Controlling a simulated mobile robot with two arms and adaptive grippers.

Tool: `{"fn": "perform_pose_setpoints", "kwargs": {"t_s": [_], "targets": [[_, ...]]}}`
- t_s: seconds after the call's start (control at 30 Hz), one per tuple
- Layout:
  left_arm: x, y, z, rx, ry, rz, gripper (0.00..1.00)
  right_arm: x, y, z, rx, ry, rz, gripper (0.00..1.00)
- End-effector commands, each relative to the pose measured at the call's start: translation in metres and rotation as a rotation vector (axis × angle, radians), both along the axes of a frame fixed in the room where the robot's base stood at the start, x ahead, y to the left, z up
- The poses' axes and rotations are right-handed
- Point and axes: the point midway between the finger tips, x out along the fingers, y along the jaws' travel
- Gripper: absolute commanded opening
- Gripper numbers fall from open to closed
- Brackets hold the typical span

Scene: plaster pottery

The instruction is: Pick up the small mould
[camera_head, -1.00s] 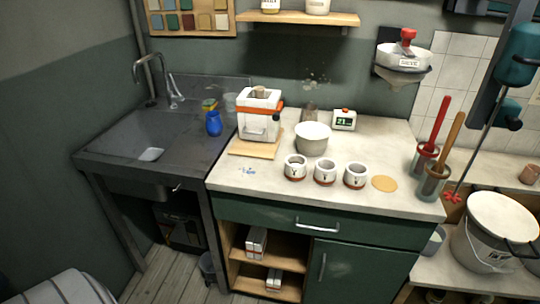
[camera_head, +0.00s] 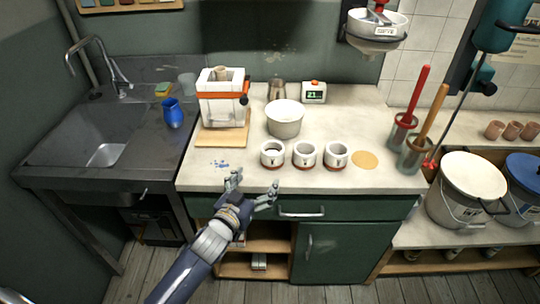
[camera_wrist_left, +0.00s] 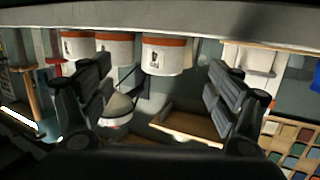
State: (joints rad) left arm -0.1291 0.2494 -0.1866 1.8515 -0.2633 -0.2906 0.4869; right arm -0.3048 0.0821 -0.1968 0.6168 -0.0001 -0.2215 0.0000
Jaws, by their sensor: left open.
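Three small white moulds with reddish bands at the base stand in a row near the counter's front edge: the left one (camera_head: 272,155), the middle one (camera_head: 304,155) and the right one (camera_head: 336,156). Which of them is meant, I cannot tell. My left gripper (camera_head: 254,185) is open and empty, at the counter's front edge, in front of and slightly left of the left mould. The left wrist view is upside down; one small mould (camera_wrist_left: 168,56) shows between the spread fingers (camera_wrist_left: 160,100), apart from them. My right gripper is not in view.
A large strapped white mould (camera_head: 221,105) on a wooden board stands behind left, with a grey-white bowl (camera_head: 285,120) behind the small moulds. A round tan disc (camera_head: 365,160) lies to their right. Brush pots (camera_head: 411,155) stand farther right. The sink (camera_head: 105,150) is left.

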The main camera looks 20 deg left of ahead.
Motion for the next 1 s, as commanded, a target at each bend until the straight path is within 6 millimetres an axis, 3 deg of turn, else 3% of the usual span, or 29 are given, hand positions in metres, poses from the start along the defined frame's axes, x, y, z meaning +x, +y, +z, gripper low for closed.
{"fn": "perform_pose_setpoints", "kwargs": {"t_s": [0.4,0.63,1.0], "targets": [[0.051,-0.005,-0.006,0.0,-0.007,-0.003,0.83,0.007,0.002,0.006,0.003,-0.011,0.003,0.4],[0.063,-0.005,-0.008,0.0,-0.006,-0.003,0.83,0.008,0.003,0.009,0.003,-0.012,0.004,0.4],[0.104,-0.006,-0.015,0.0,-0.006,-0.003,0.83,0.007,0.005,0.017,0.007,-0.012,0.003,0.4]]}}
